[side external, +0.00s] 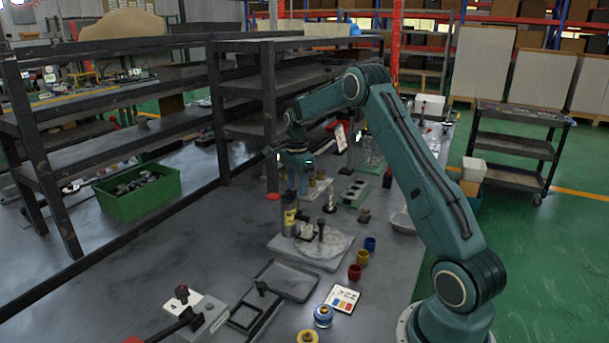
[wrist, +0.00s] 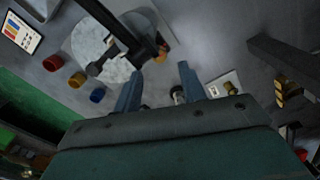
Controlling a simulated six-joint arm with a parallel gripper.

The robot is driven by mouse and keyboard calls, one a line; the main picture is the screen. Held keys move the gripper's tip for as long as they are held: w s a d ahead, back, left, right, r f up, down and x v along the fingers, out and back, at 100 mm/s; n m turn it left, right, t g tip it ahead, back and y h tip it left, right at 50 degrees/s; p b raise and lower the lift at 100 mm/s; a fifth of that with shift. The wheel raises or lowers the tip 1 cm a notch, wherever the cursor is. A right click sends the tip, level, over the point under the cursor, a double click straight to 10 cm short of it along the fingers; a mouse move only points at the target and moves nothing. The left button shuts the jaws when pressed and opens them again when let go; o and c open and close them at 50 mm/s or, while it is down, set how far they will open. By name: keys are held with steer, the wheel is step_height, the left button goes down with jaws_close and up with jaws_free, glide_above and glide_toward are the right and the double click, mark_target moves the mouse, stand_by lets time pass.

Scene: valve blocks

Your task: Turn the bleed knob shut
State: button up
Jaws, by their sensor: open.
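My gripper (side external: 292,186) hangs over the bench, pointing down, with its blue fingers apart. In the wrist view the fingers (wrist: 160,71) are spread with nothing clamped between them. A small pale metal fitting (wrist: 178,95) shows between them, near the right finger and partly hidden by my gripper body. Several brass-coloured knob-like parts (side external: 312,181) stand just right of my gripper in the side view; similar parts (wrist: 284,88) show at the right of the wrist view. I cannot tell which part is the bleed knob.
A plate with a pale round disc (side external: 335,246) and dark upright post (side external: 321,230) lies in front. A dark yellow-labelled cylinder (side external: 289,220) stands beside it. Blue (side external: 370,244), yellow (side external: 362,257) and red (side external: 354,272) cups stand right. A dark shelf rack (side external: 268,110) rises behind-left.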

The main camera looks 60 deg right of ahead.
step_height(320, 180, up, 9)
stand_by(0.4)
steer(key=shift+r, duration=0.15)
steer(key=s+a+r+n+t, duration=0.1)
steer(key=s+a+r+n, duration=0.45)
steer(key=a, duration=0.45)
steer(key=s+a+r+n+t, duration=0.2)
steer(key=s+a+r+n, duration=0.4)
steer(key=a, duration=0.4)
steer(key=s+a+f+n+t, duration=0.1)
steer(key=s+a+n, duration=0.4)
steer(key=s, duration=0.4)
steer(key=s+a+f+n+t, duration=0.1)
steer(key=s+a+f+n, duration=0.1)
steer(key=s+a+n, duration=0.4)
steer(key=shift+s+t, duration=0.3)
steer(key=shift+s, duration=1.15)
steer(key=shift+o, duration=0.2)
steer(key=shift+w, duration=0.15)
